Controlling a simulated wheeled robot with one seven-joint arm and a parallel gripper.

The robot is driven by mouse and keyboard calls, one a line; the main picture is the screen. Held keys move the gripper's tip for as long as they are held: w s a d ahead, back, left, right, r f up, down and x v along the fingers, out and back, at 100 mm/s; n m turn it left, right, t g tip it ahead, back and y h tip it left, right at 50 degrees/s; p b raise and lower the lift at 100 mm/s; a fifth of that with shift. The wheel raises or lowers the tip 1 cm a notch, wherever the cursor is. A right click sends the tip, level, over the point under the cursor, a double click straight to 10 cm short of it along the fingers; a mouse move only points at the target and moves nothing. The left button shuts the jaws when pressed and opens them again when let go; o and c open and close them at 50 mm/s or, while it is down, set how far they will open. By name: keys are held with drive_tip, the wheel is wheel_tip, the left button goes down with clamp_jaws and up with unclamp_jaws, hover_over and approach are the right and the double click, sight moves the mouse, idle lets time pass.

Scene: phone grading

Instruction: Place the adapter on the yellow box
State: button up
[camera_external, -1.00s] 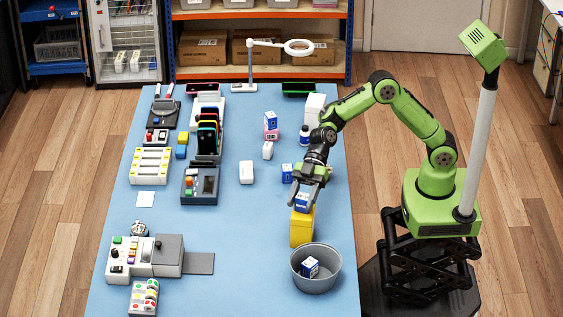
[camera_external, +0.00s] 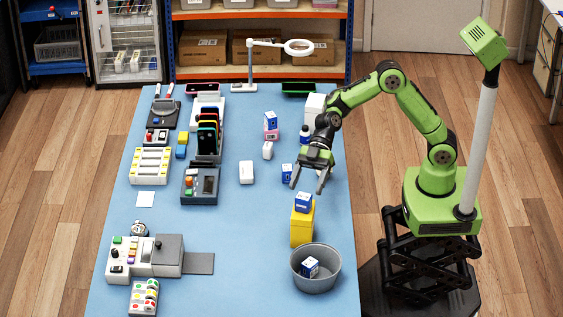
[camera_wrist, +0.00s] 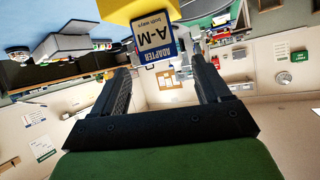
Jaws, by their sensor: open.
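The adapter (camera_external: 303,202), a small blue and white box, rests on top of the yellow box (camera_external: 301,228) near the table's right edge. In the wrist view the adapter (camera_wrist: 155,43) shows its "ADAPTER A-M" label, with part of the yellow box (camera_wrist: 130,9) beside it. My gripper (camera_external: 309,190) is open and empty, above and behind the adapter and apart from it. In the wrist view the gripper's fingers (camera_wrist: 163,72) are spread, with the adapter beyond their tips.
A grey bucket (camera_external: 301,279) with a blue and white box (camera_external: 310,267) in it stands just in front of the yellow box. Another blue and white box (camera_external: 287,172) is behind, near a white box (camera_external: 246,172). The table's middle front is clear.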

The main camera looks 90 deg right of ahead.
drive_tip(key=v, duration=0.7)
drive_tip(key=shift+p, duration=0.4)
drive_tip(key=s+d+m+h, duration=0.6)
drive_tip(key=s+d, duration=0.2)
drive_tip(key=s, duration=0.5)
drive_tip(key=s+d+m+t+h, duration=0.1)
drive_tip(key=s+d+m+h, duration=0.4)
drive_tip(key=s, duration=0.9)
drive_tip(key=d+m, duration=0.1)
drive_tip(key=d, duration=0.2)
drive_tip(key=shift+s+d+r+m+h, duration=0.2)
drive_tip(key=shift+d+m+h, duration=0.1)
drive_tip(key=shift+d+h, duration=0.1)
